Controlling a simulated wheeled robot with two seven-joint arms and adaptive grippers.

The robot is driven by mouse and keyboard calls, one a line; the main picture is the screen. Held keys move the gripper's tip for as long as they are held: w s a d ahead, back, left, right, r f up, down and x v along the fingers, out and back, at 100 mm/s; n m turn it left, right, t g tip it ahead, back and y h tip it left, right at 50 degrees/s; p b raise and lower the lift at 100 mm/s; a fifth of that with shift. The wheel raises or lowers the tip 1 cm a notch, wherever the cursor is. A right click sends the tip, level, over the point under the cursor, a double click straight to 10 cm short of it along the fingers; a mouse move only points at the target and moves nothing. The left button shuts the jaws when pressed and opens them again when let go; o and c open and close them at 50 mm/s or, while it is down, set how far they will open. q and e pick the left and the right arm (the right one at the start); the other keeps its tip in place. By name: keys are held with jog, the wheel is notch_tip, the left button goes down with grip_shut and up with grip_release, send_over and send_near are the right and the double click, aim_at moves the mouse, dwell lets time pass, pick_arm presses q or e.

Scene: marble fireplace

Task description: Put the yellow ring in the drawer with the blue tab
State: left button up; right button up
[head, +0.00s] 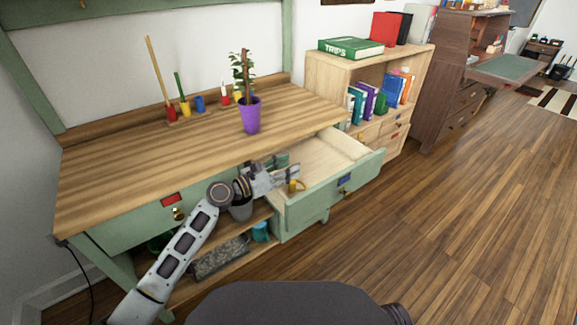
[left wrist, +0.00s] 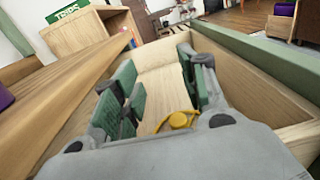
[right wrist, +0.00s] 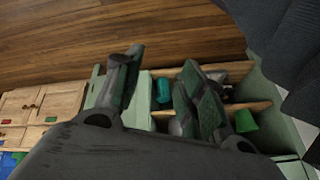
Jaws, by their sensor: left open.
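The drawer with the blue tab (head: 344,181) is pulled open at the right end of the green desk. The yellow ring (head: 297,185) is inside the open drawer, near its left end in the head view. My left gripper (head: 287,172) is over the drawer by the ring, with its fingers apart. In the left wrist view the ring (left wrist: 180,120) shows below the gap between the open fingers, apart from them; its exact contact with the drawer floor is hard to tell. My right gripper (right wrist: 160,75) shows only in its wrist view, open and empty.
A purple plant pot (head: 250,115) stands on the desk top near the drawer. A closed drawer with a red tab (head: 172,198) is at left. A grey bin (head: 241,210) and teal cup (head: 261,232) sit below. A bookcase (head: 325,76) stands behind; the floor at right is free.

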pick_arm(q)
jog(key=p+v, duration=0.2)
jog(key=v, duration=0.9)
jog(key=shift+a+r, duration=0.2)
jog(key=shift+a, duration=0.05)
pick_arm(e)
jog(key=shift+g+h, duration=0.3)
jog(key=shift+h, duration=0.1)
jog(key=shift+d+r, duration=0.2)
jog(key=shift+r, duration=0.65)
jog(key=shift+d+r, duration=0.15)
jog(key=shift+r, duration=0.65)
jog(key=shift+d+r, duration=0.2)
jog(key=shift+r, duration=0.65)
pick_arm(q)
jog(key=shift+s, duration=0.1)
pick_arm(e)
jog(key=shift+s, duration=0.1)
